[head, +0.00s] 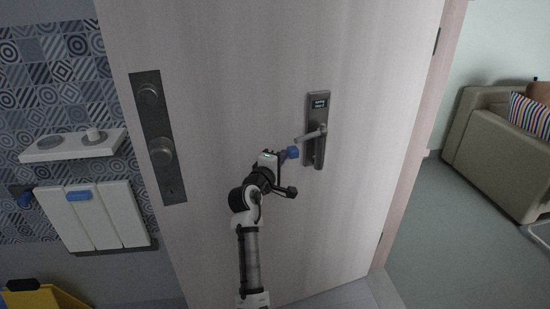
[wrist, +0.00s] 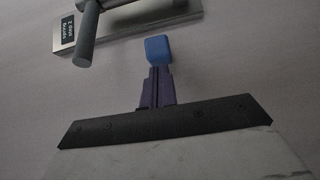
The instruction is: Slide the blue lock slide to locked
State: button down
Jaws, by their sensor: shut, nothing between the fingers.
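My gripper (head: 292,153) is in front of the pale wooden door, left of the lever handle's plate. In the wrist view my dark purple fingers (wrist: 156,88) are together, with nothing between them. A blue block (wrist: 157,49) sits at their end; I cannot tell for sure whether it is their tip or a separate part. The dark handle plate (head: 311,160) carries a grey lever (head: 309,136) and a small display (head: 319,102). In the wrist view the plate (wrist: 128,20) lies beyond the fingers. No blue slide clearly shows on it.
A second dark plate (head: 176,184) with two round knobs is on the door's left side. A white shelf (head: 70,149) is above. A beige sofa (head: 487,133) stands at right.

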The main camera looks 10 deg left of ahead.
aim_at(295, 154)
jog(key=shift+w+d+p, duration=0.3)
jog(key=shift+w+d, duration=0.1)
jog(key=shift+d, duration=0.5)
jog(key=shift+w+d+p, duration=0.25)
jog(key=shift+w+d, duration=0.15)
jog(key=shift+d, duration=0.55)
